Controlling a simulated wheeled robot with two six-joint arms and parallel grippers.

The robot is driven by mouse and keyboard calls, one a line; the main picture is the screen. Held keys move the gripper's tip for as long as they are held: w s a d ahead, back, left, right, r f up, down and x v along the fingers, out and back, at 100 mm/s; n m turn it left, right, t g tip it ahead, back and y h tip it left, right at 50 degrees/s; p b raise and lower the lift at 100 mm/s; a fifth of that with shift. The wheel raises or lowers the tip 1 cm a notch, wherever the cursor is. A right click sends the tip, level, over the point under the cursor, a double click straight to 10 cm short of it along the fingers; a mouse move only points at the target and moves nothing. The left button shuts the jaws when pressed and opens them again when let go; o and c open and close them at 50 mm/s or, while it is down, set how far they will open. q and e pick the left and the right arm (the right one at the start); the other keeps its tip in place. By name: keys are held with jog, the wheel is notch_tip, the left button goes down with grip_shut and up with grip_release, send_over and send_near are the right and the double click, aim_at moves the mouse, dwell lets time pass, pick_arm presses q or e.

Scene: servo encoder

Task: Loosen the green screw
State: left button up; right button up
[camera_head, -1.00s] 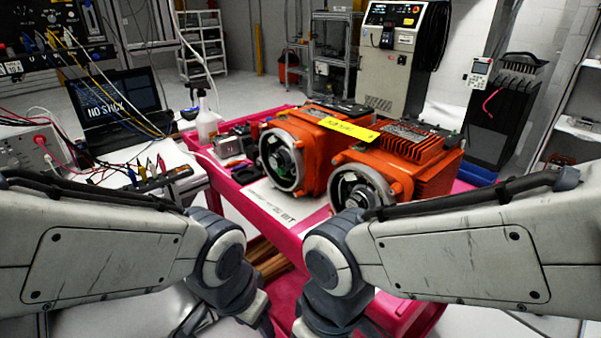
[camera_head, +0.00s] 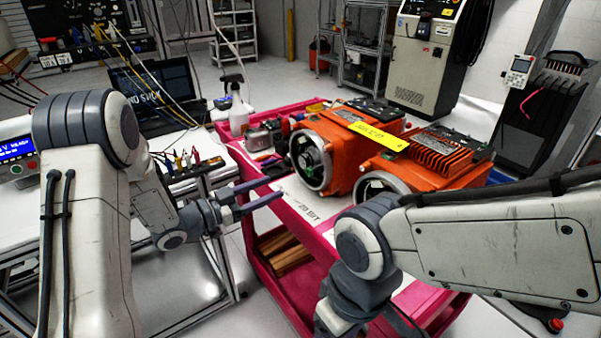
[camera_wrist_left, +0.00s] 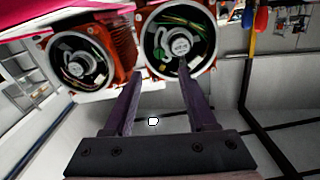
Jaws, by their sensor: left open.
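Two orange servo motors sit side by side on a pink cart (camera_head: 292,204). The left motor (camera_head: 345,150) has a silver ring around its open encoder end (camera_head: 311,160), with green parts inside. The right motor (camera_head: 430,158) has a similar ring, partly hidden by my right arm. My left gripper (camera_head: 268,190) is open and empty, left of and in front of the left motor, apart from it. In the left wrist view its fingers (camera_wrist_left: 160,72) point at a ring with green wires (camera_wrist_left: 180,42); the other motor (camera_wrist_left: 82,62) is to the left.
A yellow label (camera_head: 365,136) lies across the motors' tops. A spray bottle (camera_head: 237,108) and small metal parts (camera_head: 260,138) stand at the cart's back left. A bench with coloured probes (camera_head: 190,162) and a laptop (camera_head: 155,85) is at left. White paper lies before the motors.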

aim_at(307, 172)
pick_arm(q)
jog(key=p+x, duration=0.1)
jog(key=x, duration=0.9)
jog(key=shift+d, duration=0.1)
jog(key=shift+c, duration=0.4)
grip_shut()
